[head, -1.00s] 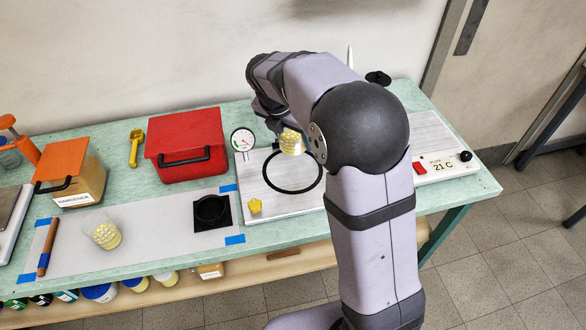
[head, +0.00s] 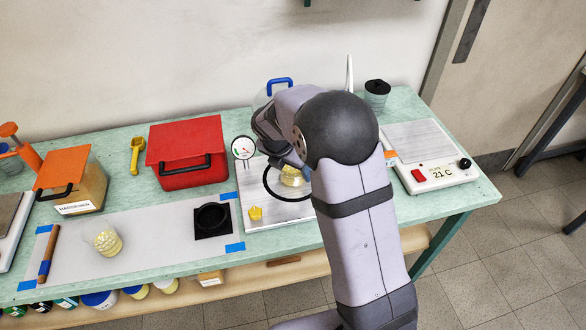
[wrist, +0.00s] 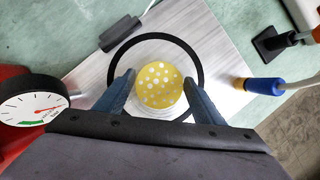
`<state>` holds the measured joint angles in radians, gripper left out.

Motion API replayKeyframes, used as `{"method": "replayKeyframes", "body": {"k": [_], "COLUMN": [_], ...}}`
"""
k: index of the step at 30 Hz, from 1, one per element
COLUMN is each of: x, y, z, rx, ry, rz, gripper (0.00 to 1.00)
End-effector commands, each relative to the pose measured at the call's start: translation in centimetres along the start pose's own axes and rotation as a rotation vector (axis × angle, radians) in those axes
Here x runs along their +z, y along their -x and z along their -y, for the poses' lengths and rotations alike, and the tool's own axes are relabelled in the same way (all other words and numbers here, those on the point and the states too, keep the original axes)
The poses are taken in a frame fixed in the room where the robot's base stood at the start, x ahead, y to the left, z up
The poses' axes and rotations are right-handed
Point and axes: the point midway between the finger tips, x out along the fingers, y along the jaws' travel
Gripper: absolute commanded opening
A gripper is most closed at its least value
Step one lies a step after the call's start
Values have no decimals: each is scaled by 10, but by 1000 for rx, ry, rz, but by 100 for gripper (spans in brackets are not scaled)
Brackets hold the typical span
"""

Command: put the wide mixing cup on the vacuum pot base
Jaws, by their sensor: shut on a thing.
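My gripper (wrist: 160,88) is shut on a clear cup with yellow, white-dotted contents (wrist: 160,84), a finger on either side. The held cup also shows in the head view (head: 292,176), low over the vacuum pot base (head: 283,209), a pale plate with a black ring. In the wrist view the cup appears inside the black ring (wrist: 197,58). I cannot tell whether its bottom touches the plate. My arm hides part of the base and most of the gripper in the head view. A second cup with yellow contents (head: 105,240) stands on the pale mat at the left.
A gauge (head: 243,147) stands at the base's back left corner, and a small yellow piece (head: 255,213) lies at its front left. A red box (head: 187,150) is to the left. A hot plate (head: 436,173) is at the right. A blue-handled clear lid (head: 279,84) is behind.

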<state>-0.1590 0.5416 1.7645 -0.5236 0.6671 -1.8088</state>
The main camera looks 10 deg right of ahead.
Motion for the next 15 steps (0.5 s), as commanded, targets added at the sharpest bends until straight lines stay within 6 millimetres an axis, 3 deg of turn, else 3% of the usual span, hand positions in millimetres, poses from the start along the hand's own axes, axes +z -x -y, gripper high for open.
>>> {"method": "replayKeyframes", "body": {"k": [14,15], "x": [-3,-3], "y": [-8,-8], "z": [0,0], "rx": [1,1], "ry": [0,0], "rz": [1,0], "gripper": [33,70]}}
